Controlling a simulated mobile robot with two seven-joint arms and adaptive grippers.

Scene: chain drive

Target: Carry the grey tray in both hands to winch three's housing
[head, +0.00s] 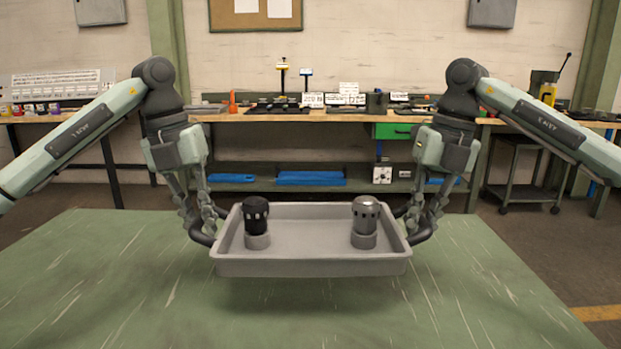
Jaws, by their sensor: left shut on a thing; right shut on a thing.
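The grey tray (310,267) is held level between my two grippers, in front of me, above a green surface. Two parts stand upright in it: a black-topped cylinder (256,216) on a grey base at the left, and a grey-topped cylinder (365,214) on a grey base at the right. My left gripper (210,236) is shut on the tray's left end. My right gripper (412,233) is shut on the tray's right end. The fingertips are partly hidden by the rim. I cannot make out winch three's housing in this view.
A scratched green tabletop (120,290) fills the foreground and is bare around the tray. Behind it, a long wooden workbench (290,115) with tools and small labels runs along the wall. Blue trays (310,178) lie on its lower shelf. A dark cart (522,175) stands at the right.

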